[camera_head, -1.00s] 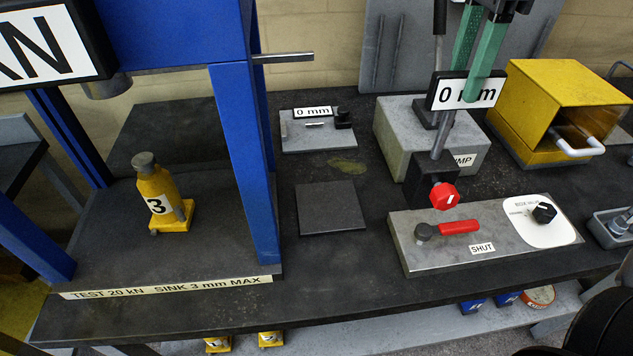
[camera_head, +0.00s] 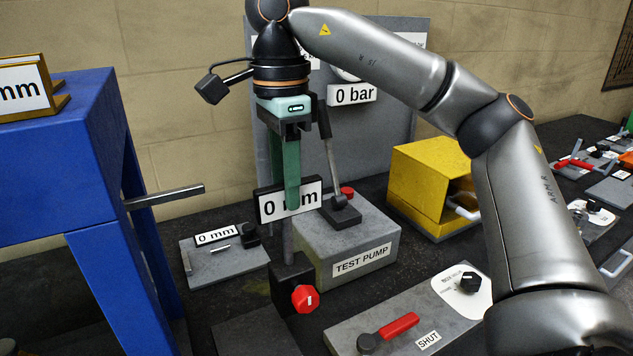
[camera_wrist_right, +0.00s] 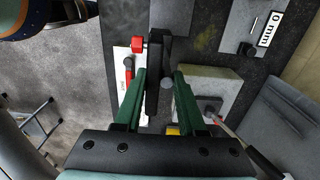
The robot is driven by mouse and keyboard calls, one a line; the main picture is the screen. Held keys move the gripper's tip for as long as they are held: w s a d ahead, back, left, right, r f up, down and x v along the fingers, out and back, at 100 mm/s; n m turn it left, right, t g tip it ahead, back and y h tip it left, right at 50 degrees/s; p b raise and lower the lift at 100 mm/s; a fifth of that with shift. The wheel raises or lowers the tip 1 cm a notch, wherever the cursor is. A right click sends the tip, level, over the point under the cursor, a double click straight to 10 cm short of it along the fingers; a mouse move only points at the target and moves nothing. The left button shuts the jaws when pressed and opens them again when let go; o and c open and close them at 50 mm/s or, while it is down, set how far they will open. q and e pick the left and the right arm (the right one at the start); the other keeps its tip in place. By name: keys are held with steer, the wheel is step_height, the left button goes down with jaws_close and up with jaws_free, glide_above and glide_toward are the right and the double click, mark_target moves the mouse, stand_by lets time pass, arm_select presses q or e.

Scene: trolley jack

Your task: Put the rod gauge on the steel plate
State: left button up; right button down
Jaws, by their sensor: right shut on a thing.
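The rod gauge (camera_head: 289,284) is a post with a "0 mm" display, a black block at its foot and a red knob. My right gripper (camera_head: 290,192) is shut on its upper part from above, with green fingers pointing down. In the right wrist view the gauge's black block (camera_wrist_right: 154,85) shows between the fingers. The gauge looks upright; I cannot tell whether its foot is clear of the bench. The steel plate (camera_head: 255,334) appears to be the dark square on the bench, just below and left of the foot, partly cut off. My left gripper is out of view.
The test pump (camera_head: 360,262) stands right behind the gauge. A valve panel (camera_head: 350,330) with a red lever lies at front right. A blue press frame (camera_head: 120,270) with a protruding bar (camera_head: 165,197) is at left. A small "0 mm" plate (camera_head: 225,262) lies behind.

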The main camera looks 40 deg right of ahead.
mark_target(290, 250)
steer(key=w+a+f, duration=0.4)
steer(key=a+f, duration=0.2)
steer(key=f, duration=0.4)
steer(key=shift+w+b, duration=0.3)
steer(key=shift+w, duration=0.1)
steer(key=shift+f, duration=0.15)
steer(key=c, duration=0.5)
jaws_free()
